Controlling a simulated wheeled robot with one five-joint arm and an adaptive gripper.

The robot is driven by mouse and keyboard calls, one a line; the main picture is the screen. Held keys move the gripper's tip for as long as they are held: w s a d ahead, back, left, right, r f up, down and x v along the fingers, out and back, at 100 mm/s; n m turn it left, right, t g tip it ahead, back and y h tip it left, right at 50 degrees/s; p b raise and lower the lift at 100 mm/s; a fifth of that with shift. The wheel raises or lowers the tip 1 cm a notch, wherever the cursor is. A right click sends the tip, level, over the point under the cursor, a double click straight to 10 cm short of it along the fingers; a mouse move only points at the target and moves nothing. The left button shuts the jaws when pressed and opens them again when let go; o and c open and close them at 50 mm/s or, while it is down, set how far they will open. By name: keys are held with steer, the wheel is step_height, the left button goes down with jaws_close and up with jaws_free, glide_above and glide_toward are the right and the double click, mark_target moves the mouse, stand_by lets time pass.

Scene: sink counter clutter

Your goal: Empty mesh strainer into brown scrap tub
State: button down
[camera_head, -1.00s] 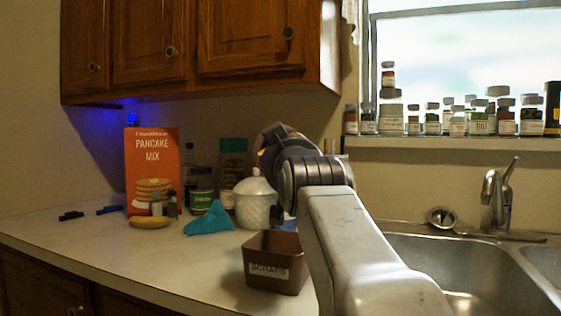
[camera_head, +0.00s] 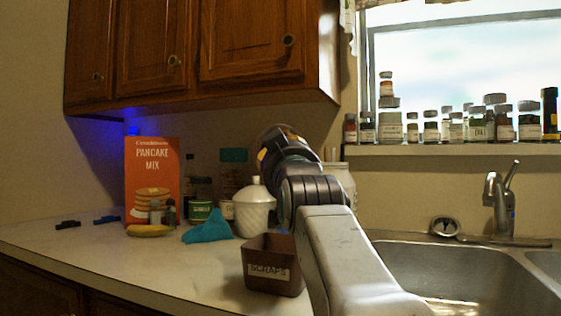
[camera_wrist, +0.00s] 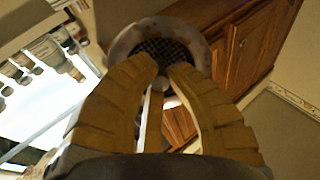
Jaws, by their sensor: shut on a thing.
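The brown scrap tub (camera_head: 272,274), labelled SCRAPS, stands upright on the counter left of my forearm in the head view. My gripper (camera_wrist: 166,68) shows in the wrist view with its yellow fingers closed at the tips. It is shut on the mesh strainer (camera_wrist: 205,48), whose pale rim and dark mesh sit just beyond the fingertips. My arm hides the strainer and fingertips in the head view. I cannot tell whether anything is in the mesh or just how far the strainer is from the tub.
Behind the tub stand a white lidded jar (camera_head: 254,215), a blue cloth (camera_head: 208,228), a yellow thing (camera_head: 150,231) and a pancake mix box (camera_head: 152,180). The metal sink (camera_head: 450,275) and faucet (camera_head: 496,200) are at right.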

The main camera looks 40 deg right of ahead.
steer(key=shift+f+t+h+b, duration=0.35)
steer(key=shift+t+b, duration=0.35)
steer(key=shift+b, duration=0.95)
steer(key=shift+w+r+t+h, duration=0.1)
steer(key=shift+t+h, duration=0.45)
steer(key=shift+t, duration=0.35)
stand_by(1.5)
steer(key=shift+r, duration=0.1)
steer(key=shift+r+g+p, duration=0.3)
steer(key=shift+g+p, duration=0.1)
steer(key=shift+p, duration=0.1)
steer(key=g+y+p, duration=0.1)
steer(key=p, duration=0.1)
steer(key=shift+p, duration=0.4)
steer(key=g+p, duration=0.1)
steer(key=p, duration=0.3)
steer(key=shift+r+y, duration=0.15)
steer(key=shift+y, duration=0.15)
steer(key=g+y+p, duration=0.1)
steer(key=p, duration=0.5)
steer(key=g+p, duration=0.2)
steer(key=p, duration=0.5)
steer(key=shift+r+y, duration=0.25)
steer(key=shift+y, duration=0.15)
